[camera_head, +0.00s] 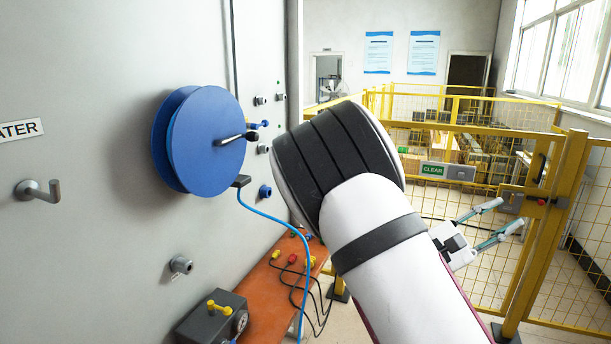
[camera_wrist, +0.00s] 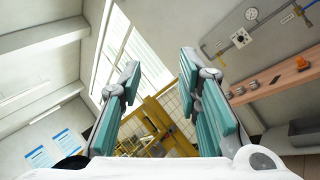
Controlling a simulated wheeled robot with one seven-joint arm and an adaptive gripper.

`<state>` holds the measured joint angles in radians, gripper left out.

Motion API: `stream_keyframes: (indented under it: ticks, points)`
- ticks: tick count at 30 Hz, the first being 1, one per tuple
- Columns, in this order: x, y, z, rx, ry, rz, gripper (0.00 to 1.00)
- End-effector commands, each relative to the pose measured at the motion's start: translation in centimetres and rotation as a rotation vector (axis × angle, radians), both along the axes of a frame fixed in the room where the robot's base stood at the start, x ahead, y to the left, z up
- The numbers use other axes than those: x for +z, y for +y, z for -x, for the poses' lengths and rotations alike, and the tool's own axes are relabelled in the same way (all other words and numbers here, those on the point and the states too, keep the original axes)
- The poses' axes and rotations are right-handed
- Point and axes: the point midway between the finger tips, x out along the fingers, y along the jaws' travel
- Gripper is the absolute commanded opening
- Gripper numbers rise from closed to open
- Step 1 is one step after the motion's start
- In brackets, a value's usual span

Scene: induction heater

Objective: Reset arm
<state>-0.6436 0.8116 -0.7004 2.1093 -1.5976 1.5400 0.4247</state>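My gripper (camera_head: 492,226) shows in the head view at the right, beyond my white and black arm. Its two fingers point right and a little up, spread apart with nothing between them. In the wrist view my gripper (camera_wrist: 155,85) shows its teal finger pads apart, with a window and yellow fencing visible through the gap. It touches nothing that I can see. My arm hides part of the wall edge and the orange shelf.
The grey panel on the left carries a blue reel (camera_head: 200,142), a hook (camera_head: 38,191) and small fittings. An orange shelf (camera_head: 262,300) holds a dark box (camera_head: 212,320) and cables. Yellow fencing (camera_head: 540,240) with a green CLEAR sign (camera_head: 433,169) stands at right.

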Motion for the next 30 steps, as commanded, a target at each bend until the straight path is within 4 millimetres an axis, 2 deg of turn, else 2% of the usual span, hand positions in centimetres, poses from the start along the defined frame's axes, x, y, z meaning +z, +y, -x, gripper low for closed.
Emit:
stream_keyframes:
  ticks: [1,5,8,11,17,21,25,30]
  points:
    - [-0.1,-1.5,2.0,-0.060,-0.033,-0.096,0.31]
    - [-1.5,-3.7,6.6,-0.195,-0.097,-0.329,0.31]
    - [-2.8,-4.3,9.8,-0.280,-0.152,-0.510,0.31]
    - [-4.0,-4.1,12.7,-0.351,-0.210,-0.689,0.31]
    - [-5.9,-1.7,17.3,-0.437,-0.336,-1.041,0.31]
    - [-6.3,1.1,19.5,-0.456,-0.432,-1.276,0.31]
    - [-6.1,4.1,21.0,-0.445,-0.529,-1.483,0.31]
    - [-4.8,8.4,22.4,-0.382,-0.663,-1.730,0.31]
